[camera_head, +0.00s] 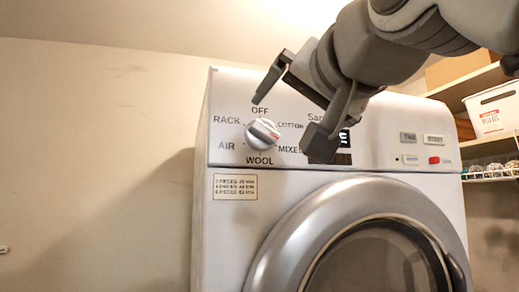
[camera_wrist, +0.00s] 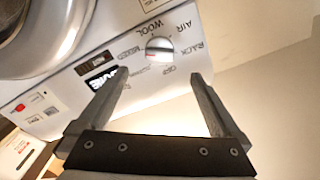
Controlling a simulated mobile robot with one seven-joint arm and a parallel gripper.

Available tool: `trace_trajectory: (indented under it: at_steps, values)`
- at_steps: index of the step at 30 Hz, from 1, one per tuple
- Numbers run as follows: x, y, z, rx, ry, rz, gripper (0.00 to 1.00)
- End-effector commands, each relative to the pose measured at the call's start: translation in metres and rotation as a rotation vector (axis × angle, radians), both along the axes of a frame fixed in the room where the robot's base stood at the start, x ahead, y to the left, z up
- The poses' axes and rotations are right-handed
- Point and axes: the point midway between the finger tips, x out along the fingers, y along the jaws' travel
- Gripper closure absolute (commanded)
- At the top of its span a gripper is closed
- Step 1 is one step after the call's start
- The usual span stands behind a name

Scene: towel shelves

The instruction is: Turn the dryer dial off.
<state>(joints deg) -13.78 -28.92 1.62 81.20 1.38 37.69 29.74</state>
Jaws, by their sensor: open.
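The dryer dial (camera_head: 263,134) is a round white knob with a reddish mark on the left of the dryer's (camera_head: 232,95) control panel. Labels around it read OFF at the top, then COTTON, MIXED, WOOL, AIR and RACK. I cannot tell for sure which label it points at. My gripper (camera_head: 288,127) is open and empty in front of the panel, above and right of the dial. One finger is near OFF and the other hangs over the panel's middle. In the wrist view the dial (camera_wrist: 159,49) lies just beyond the gap between the fingertips (camera_wrist: 160,77), apart from them.
The round dryer door (camera_head: 285,235) is below the panel. A small display and several buttons, one red (camera_head: 434,160), sit to the right. A white bin (camera_head: 493,110) stands on shelves at the right. The wall left of the dryer is bare, with free room.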

Motion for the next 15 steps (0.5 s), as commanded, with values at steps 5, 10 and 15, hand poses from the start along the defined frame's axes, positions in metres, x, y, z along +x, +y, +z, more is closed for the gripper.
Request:
trace_trajectory:
  at_steps: [5,10,15]
  values:
    - [0.04,0.012,0.002,-0.001,0.004,0.0,0.0]
    - [0.072,0.021,0.001,-0.001,0.003,0.001,0.0]
    - [0.093,0.027,0.001,0.0,0.002,0.001,0.0]
